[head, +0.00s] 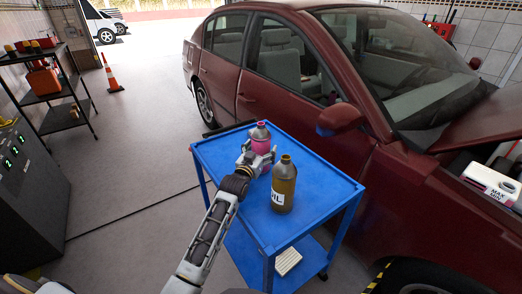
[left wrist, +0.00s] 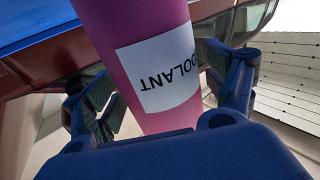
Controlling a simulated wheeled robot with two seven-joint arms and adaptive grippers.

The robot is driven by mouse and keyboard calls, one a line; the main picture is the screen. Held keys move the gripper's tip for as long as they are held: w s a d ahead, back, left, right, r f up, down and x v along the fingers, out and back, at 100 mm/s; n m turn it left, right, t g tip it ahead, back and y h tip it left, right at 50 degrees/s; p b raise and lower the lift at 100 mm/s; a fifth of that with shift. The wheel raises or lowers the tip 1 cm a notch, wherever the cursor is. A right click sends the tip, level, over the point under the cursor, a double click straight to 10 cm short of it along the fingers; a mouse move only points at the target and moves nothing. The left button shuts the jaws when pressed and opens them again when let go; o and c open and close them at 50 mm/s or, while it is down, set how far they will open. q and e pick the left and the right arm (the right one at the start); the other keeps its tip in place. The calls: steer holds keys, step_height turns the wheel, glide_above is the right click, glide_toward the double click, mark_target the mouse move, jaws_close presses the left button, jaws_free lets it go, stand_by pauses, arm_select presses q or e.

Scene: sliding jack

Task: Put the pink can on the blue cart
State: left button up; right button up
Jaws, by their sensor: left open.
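The pink can (head: 261,143) stands upright over the far part of the blue cart's top (head: 318,178). Its lower part is hidden by my left gripper (head: 258,160), so its base does not show. In the left wrist view the pink can (left wrist: 120,30), with a white "COOLANT" label, is between the two fingers of my left gripper (left wrist: 162,85). The fingers are open around it, with a gap visible on the left side. A blue cart edge (left wrist: 30,25) shows at the upper left there. My right gripper is not in view.
A brown oil bottle (head: 284,187) stands on the cart close to my left gripper's right. A dark red car (head: 290,95) is right behind the cart. A white jug (head: 490,183) sits in its engine bay. The cart top's near right is bare.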

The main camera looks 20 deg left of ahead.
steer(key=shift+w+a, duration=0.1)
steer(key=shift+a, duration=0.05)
arm_select(q)
steer(key=shift+r, duration=0.1)
steer(key=shift+s, duration=0.65)
steer(key=shift+s+a, duration=0.1)
steer(key=shift+s, duration=0.65)
steer(key=s, duration=0.9)
steer(key=shift+a+p, duration=0.35)
steer(key=shift+p, duration=0.1)
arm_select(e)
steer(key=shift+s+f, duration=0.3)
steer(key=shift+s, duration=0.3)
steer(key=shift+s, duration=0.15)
